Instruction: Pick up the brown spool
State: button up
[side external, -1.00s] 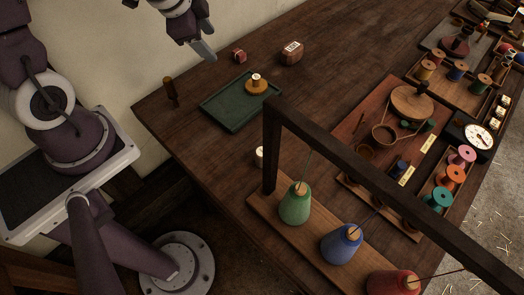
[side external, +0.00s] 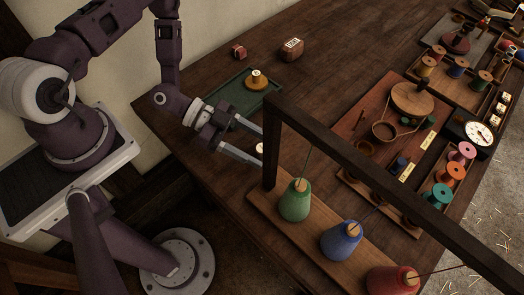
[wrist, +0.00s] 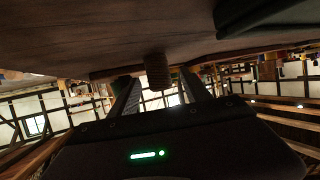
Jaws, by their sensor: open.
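A small upright spool (side external: 261,147) stands on the table beside the left post of the wooden frame. In the side view only a pale part shows, mostly hidden by the fingers and post. In the wrist view a brown, ribbed spool (wrist: 157,71) appears between the two fingers, upside down in the picture. My gripper (side external: 257,149) is open and low over the table, its fingers reaching to either side of the spool. I cannot tell whether either finger touches it.
The dark wooden frame (side external: 380,167) with green, blue and red thread cones stands close to my fingertips. A green tray (side external: 232,88) with a yellow-brown spool (side external: 256,81) lies behind the gripper.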

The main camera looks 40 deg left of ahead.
grip_shut()
dwell(0.3)
